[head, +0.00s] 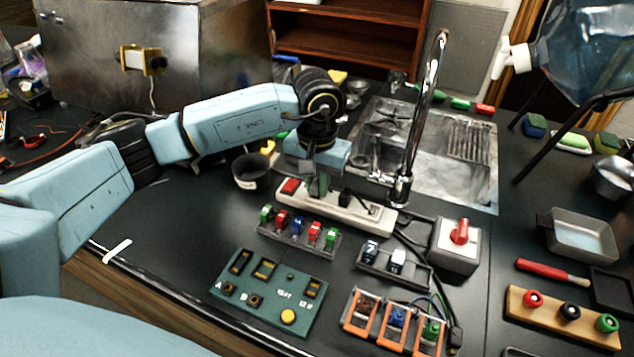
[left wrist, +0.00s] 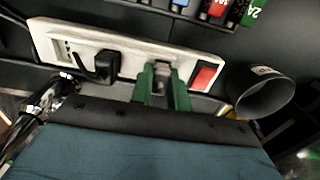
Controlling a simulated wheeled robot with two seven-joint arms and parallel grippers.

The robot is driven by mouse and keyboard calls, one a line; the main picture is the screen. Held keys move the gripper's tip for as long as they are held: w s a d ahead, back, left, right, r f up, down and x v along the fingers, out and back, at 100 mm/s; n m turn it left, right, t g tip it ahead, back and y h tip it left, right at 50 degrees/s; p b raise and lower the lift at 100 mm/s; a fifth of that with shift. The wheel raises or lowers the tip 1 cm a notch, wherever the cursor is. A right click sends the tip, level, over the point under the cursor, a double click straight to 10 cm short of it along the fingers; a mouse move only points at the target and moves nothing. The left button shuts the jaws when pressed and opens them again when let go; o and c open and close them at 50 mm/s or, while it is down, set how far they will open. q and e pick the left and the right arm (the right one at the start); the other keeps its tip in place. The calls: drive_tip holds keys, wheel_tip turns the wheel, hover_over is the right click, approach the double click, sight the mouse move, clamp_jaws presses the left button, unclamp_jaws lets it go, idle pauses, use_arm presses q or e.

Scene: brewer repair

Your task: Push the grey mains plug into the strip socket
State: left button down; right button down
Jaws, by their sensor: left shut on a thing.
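The white power strip (head: 377,215) lies on the dark worktop in front of the sink. It also shows across the left wrist view (left wrist: 129,42). My left gripper (head: 318,186) points down over the strip, between its red switch (head: 290,186) and a black plug (head: 346,198). In the left wrist view its green fingers (left wrist: 161,88) are shut on the grey mains plug (left wrist: 160,71). The plug is at the strip's face; I cannot tell how deep its pins sit. In the head view the plug is mostly hidden by the gripper. My right gripper is in neither view.
The black plug (left wrist: 105,66) stands close beside the fingers. A dark cup (head: 250,171) is left of the gripper. A rack of coloured fuses (head: 299,238) lies in front of the strip. The tall tap (head: 411,140) rises at right, and a red-knobbed box (head: 457,246) stands nearby.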

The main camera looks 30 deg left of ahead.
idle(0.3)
use_arm(q)
drive_tip(key=c, duration=1.3)
unclamp_jaws()
wheel_tip(320, 180, up, 13)
drive_tip(key=shift+r, duration=0.2)
